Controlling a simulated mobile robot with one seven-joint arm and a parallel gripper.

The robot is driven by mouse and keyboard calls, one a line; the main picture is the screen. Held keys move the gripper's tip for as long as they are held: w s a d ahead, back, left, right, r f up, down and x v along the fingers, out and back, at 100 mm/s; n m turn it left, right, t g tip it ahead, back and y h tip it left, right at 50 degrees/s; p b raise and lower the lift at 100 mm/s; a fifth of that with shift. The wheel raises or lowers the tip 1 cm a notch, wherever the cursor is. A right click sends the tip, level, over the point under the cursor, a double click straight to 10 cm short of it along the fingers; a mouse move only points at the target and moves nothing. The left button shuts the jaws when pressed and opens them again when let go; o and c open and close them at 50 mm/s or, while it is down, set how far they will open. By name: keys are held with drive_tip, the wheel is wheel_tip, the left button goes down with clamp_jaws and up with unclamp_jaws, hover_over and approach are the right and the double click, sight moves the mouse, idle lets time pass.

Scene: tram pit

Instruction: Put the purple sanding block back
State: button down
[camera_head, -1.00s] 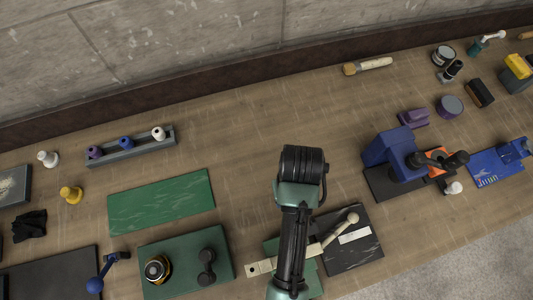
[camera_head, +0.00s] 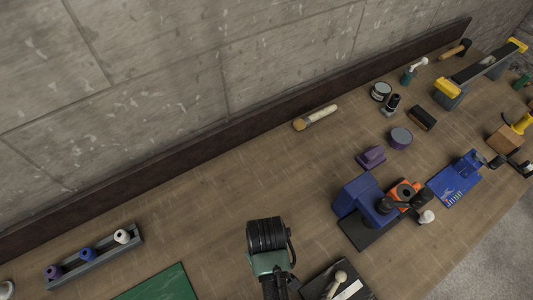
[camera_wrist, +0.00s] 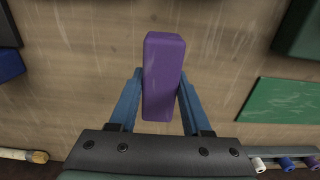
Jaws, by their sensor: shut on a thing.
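The purple sanding block (camera_wrist: 163,78) is a plain, long block between the two blue fingers of my gripper (camera_wrist: 162,100) in the wrist view. My gripper is shut on it, with the wooden bench top below; its height above the bench is hard to judge. In the head view my dark wrist (camera_head: 267,235) hides the fingers and the block. Another purple piece (camera_head: 371,158), with a raised part on a wider base, sits on the bench to the right of my wrist; I cannot tell just what it is.
A blue machine (camera_head: 365,200) stands right of my wrist. A brush (camera_head: 316,117) lies near the wall. A round purple-grey tin (camera_head: 400,138) and a dark block (camera_head: 423,118) are farther right. A green mat (camera_head: 160,285) and grey rack (camera_head: 95,258) are left. Bench between rack and brush is clear.

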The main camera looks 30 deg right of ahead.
drive_tip(key=shift+f+p, duration=0.55)
drive_tip(key=shift+f, duration=2)
drive_tip(key=shift+f, duration=0.2)
drive_tip(key=shift+c, duration=1.8)
unclamp_jaws()
drive_tip(key=shift+b, duration=0.4)
